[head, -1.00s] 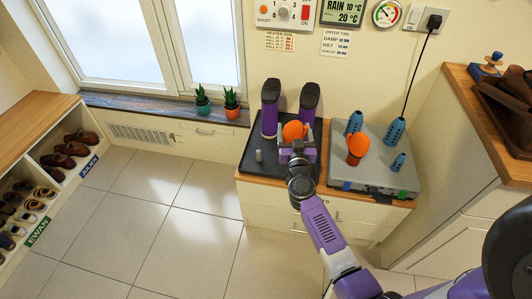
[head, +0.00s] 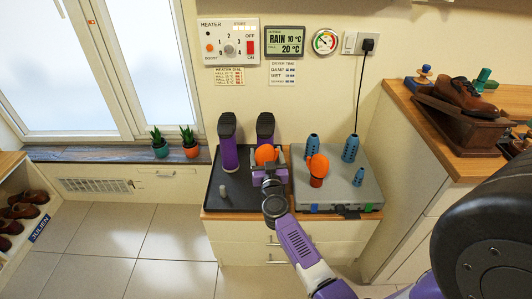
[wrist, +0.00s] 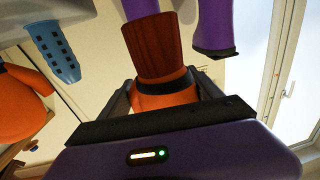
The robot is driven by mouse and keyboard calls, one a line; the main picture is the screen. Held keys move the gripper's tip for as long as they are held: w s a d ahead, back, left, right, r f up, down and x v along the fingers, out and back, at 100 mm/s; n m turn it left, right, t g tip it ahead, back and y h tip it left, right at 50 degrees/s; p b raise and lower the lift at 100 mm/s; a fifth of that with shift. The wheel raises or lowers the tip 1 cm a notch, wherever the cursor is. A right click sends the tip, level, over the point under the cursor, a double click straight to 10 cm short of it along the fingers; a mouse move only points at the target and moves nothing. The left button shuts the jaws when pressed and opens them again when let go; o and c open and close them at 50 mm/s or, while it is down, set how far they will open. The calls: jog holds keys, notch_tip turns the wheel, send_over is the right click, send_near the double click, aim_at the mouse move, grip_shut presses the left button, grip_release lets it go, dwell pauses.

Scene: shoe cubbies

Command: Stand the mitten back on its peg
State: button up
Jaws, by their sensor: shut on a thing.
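My gripper (head: 268,174) is shut on an orange mitten (head: 265,154), over the black tray in front of the right boot. In the wrist view its orange part (wrist: 165,98) is between the fingers, and its brown cuff (wrist: 152,48) points to the picture's top. I cannot tell whether it touches the tray. A second orange mitten (head: 317,166) stands upright on the grey dryer box (head: 337,200), to the right of my gripper. Blue pegs with dark holes stand bare on the box: one behind that mitten (head: 312,144), a tall one (head: 350,148) and a short one (head: 358,177).
A cord runs from the socket (head: 368,44) behind the box. A wooden counter (head: 425,112) rises at right. The floor at left is clear.

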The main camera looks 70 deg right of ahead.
jog(key=shift+f+b, duration=1.55)
jog(key=shift+f, duration=0.85)
jog(key=shift+p, duration=0.95)
jog(key=shift+f+b, duration=2.55)
jog(key=shift+f, duration=0.85)
jog(key=o, duration=1.5)
jog(key=shift+o, duration=0.2)
jog(key=shift+a, duration=0.1)
jog(key=shift+p+v, duration=1.4)
jog(key=shift+v, duration=2.45)
jog(key=shift+r, duration=0.1)
